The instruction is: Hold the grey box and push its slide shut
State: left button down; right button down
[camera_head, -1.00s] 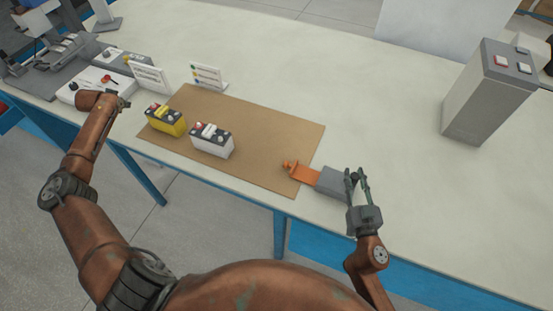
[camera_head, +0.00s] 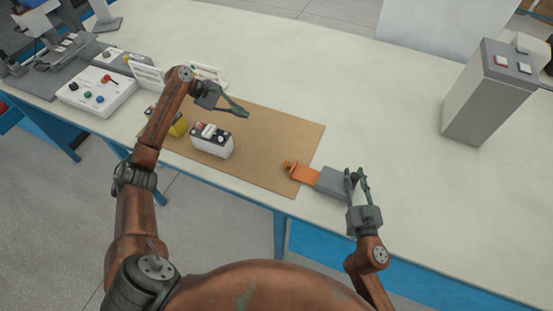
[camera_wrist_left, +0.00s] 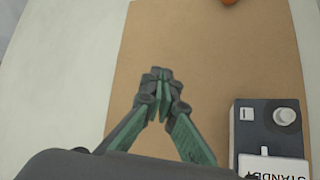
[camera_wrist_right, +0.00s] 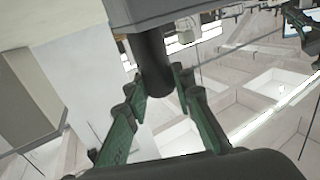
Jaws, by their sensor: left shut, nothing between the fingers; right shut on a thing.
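The grey box (camera_head: 335,183) is at the front right of the brown mat, by the table's front edge. Its orange slide (camera_head: 306,174) sticks out to the left, with a knob at its end. My right gripper (camera_head: 356,174) is shut at the box's right end. In the right wrist view its fingers (camera_wrist_right: 160,88) close on a dark post (camera_wrist_right: 150,55) under the grey box (camera_wrist_right: 160,10). My left gripper (camera_head: 246,114) is shut and empty above the mat, up and left of the slide. The left wrist view shows its closed fingers (camera_wrist_left: 162,78) and a bit of orange (camera_wrist_left: 229,2) at the top edge.
A control panel (camera_head: 97,93) lies at left. A tall grey box with buttons (camera_head: 480,95) stands at right. The table's right middle is clear.

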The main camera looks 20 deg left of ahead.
pick_arm(q)
jog(key=s+d+f+n+g, duration=0.1)
jog(key=s+d, duration=0.1)
jog(key=s+d+n+g, duration=0.1)
jog(key=s+d+g, duration=0.1)
jog(key=s, duration=0.1)
jog(key=s+d+f+n+g, duration=0.1)
jog(key=s+d, duration=0.2)
jog(key=shift+s+f, duration=0.2)
jog(key=shift+f, duration=0.1)
jog(key=x, duration=0.8)
jog(key=shift+s+d+f, duration=0.1)
jog(key=shift+d+f, duration=0.05)
jog(key=shift+d, duration=0.25)
jog(key=d, duration=0.3)
jog(key=shift+d+f, duration=0.2)
jog(key=shift+d, duration=0.05)
jog(key=shift+d+n, duration=0.3)
jog(key=shift+d, duration=0.2)
send_near(308, 176)
jog(key=x, duration=0.5)
jog(key=shift+f, duration=0.45)
jog(key=shift+d+h, duration=0.3)
jog(key=shift+d, duration=0.05)
pick_arm(e)
jog(key=shift+a, duration=0.1)
